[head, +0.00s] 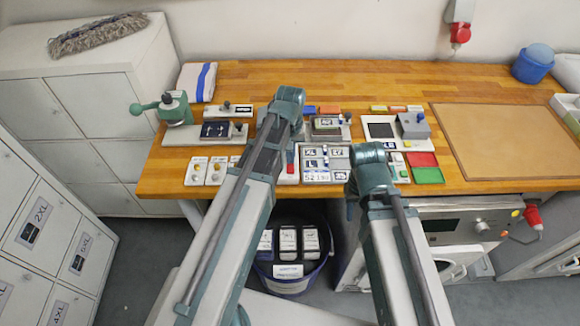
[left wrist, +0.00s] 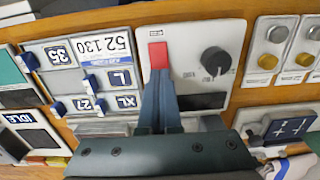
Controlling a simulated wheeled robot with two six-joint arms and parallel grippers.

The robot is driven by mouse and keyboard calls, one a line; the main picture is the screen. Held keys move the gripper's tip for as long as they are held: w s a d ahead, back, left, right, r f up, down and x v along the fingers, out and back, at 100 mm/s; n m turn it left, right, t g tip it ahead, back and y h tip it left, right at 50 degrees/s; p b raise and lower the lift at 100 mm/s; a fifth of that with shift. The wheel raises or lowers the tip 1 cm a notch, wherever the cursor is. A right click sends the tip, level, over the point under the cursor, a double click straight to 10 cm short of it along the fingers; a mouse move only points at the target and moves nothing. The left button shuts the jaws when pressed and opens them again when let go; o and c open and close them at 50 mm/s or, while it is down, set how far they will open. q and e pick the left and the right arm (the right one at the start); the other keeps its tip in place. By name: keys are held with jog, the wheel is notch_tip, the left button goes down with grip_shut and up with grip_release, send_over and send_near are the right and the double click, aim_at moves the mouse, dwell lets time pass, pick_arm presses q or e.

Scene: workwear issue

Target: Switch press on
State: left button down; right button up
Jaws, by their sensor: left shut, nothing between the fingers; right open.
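A grey-white panel (left wrist: 192,35) fills the top middle of the left wrist view. It carries a red rocker switch (left wrist: 158,55) and a black dial (left wrist: 215,61). My left gripper (left wrist: 160,82) is shut and empty, its fingertips at the lower edge of the red switch; I cannot tell whether they touch it. In the head view the red switch (head: 290,157) shows beside my left arm, which hides most of that panel.
A size panel (head: 317,163) with blue-tabbed keys lies right of the switch panel. A green lever tool (head: 174,108) stands at the left, a brown mat (head: 505,140) at the right. A bin (head: 287,283) stands below the bench.

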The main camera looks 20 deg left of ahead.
pick_arm(q)
jog(key=shift+f, duration=0.2)
notch_tip(320, 180, up, 7)
jog(key=p, duration=0.7)
jog(key=shift+r, duration=0.1)
jog(key=shift+d, duration=0.1)
jog(key=s+d+f+m+y+b, duration=0.1)
jog(key=s+d+f+m+b, duration=0.3)
jog(key=s+d+m, duration=0.3)
jog(key=s+d, duration=0.3)
jog(key=s, duration=0.4)
jog(key=shift+s+d, duration=0.15)
